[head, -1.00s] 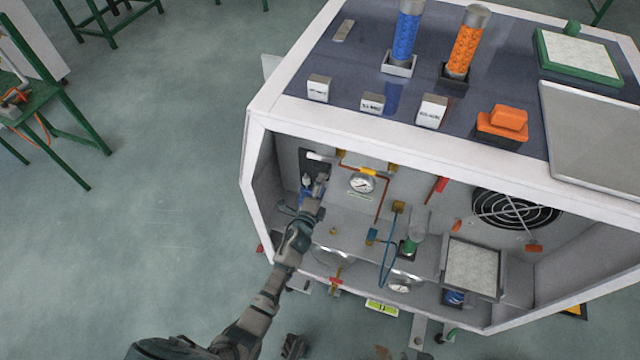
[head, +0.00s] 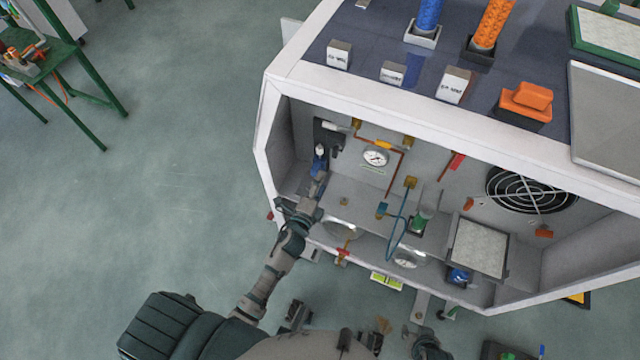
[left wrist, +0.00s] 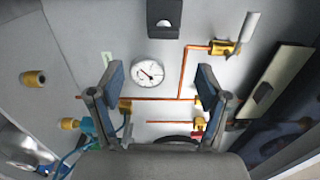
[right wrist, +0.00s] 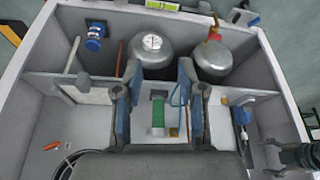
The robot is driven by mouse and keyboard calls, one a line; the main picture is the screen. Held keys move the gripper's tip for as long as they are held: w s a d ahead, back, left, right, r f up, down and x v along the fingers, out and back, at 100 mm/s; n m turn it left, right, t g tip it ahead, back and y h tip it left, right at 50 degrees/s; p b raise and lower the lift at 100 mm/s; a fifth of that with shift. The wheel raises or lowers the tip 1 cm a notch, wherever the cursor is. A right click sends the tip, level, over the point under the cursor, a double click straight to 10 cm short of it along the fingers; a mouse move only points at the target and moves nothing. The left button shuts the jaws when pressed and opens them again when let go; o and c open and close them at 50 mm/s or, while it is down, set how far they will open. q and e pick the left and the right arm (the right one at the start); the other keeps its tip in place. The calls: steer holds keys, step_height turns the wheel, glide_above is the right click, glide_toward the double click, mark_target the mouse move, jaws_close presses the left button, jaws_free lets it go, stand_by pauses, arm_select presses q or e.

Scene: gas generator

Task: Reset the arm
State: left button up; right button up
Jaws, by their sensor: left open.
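In the right wrist view the right fingers (right wrist: 160,75) are apart, with a green cylinder (right wrist: 158,114) seen beyond the gap. That view appears turned around relative to the head view. Which parts at the head view's bottom edge belong to the right gripper is unclear.
The cabinet holds a fan (head: 530,188), a round gauge (head: 375,157) and tanks (right wrist: 155,62). Its top carries blue (head: 428,14) and orange (head: 490,24) columns and an orange block (head: 525,98). A green table (head: 60,70) stands far left. The floor between is clear.

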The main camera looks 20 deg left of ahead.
arm_select(q)
steer(key=shift+s, duration=0.4)
steer(key=s+a+f+n+g+y+p, duration=0.1)
steer(key=s+a+f+n+g+p, duration=0.15)
steer(key=s+f+n+g, duration=0.4)
steer(key=s+a+f+n+g+y+p, duration=0.1)
steer(key=s+f+n+g+p, duration=0.15)
steer(key=s+f, duration=0.75)
steer(key=s+f+n+g+p, duration=0.2)
steer(key=s+f, duration=0.4)
steer(key=s, duration=0.3)
steer(key=s+d+f+n+g+h+p, duration=0.1)
steer(key=s+f+n+g, duration=0.4)
steer(key=s, duration=0.5)
steer(key=shift+s+d+f+h+p, duration=0.2)
steer(key=shift+f+h+p, duration=0.15)
steer(key=shift+f, duration=0.35)
arm_select(e)
steer(key=s+f+g, duration=0.1)
steer(key=s+f, duration=0.2)
steer(key=f, duration=0.7)
steer(key=s+d+f+g, duration=0.1)
steer(key=s+f, duration=0.3)
steer(key=f, duration=0.6)
steer(key=shift+d+g, duration=0.15)
steer(key=shift+g, duration=0.15)
arm_select(q)
steer(key=shift+w, duration=0.1)
arm_select(e)
steer(key=shift+d+f, duration=0.1)
